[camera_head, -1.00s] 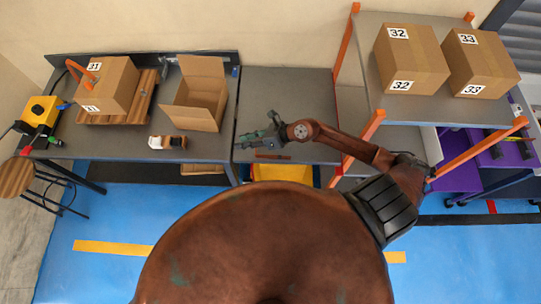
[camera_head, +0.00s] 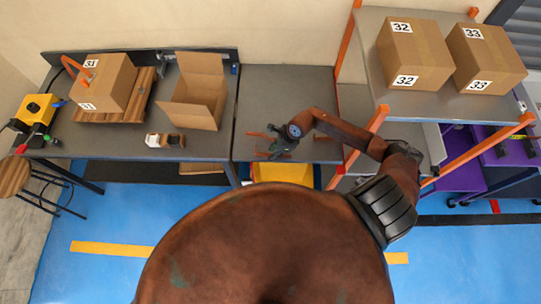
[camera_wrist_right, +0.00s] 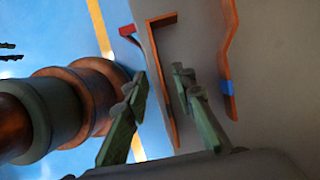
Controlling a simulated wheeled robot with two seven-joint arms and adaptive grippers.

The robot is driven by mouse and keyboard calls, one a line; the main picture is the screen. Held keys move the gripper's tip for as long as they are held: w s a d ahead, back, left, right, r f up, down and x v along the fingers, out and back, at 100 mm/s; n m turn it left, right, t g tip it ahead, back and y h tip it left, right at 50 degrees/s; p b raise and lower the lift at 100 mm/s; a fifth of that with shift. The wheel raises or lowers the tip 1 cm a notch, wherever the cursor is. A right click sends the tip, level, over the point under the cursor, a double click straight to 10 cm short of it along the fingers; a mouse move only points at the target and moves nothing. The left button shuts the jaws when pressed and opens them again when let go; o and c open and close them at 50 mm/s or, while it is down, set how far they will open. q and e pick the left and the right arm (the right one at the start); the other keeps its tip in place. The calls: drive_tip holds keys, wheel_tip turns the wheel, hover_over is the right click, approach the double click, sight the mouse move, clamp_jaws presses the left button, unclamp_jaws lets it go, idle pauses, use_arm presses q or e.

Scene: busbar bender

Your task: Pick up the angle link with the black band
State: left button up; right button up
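My right gripper (camera_head: 280,147) hangs low over the middle bench; its green fingers (camera_wrist_right: 162,95) are spread apart in the right wrist view. An orange-brown angle link (camera_wrist_right: 160,70) lies on the grey bench top, between the two fingers in that picture. Contact with the fingers cannot be made out. A second angle link (camera_wrist_right: 229,60) with a blue band lies to the right, outside the fingers. In the head view the links are small and partly covered by the gripper. My left gripper is not in view.
The shelf (camera_head: 437,102) with its orange posts and boxes stands right of the bench, close to my right arm. An open carton (camera_head: 197,105) stands on the left bench. A yellow bin (camera_head: 283,173) sits under the middle bench's front edge. The bench's back is clear.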

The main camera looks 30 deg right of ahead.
drive_tip(key=shift+w+a+f, duration=0.15)
drive_tip(key=shift+w+f, duration=0.05)
drive_tip(key=shift+f, duration=0.45)
drive_tip(key=shift+r, duration=0.1)
drive_tip(key=shift+c, duration=0.3)
clamp_jaws()
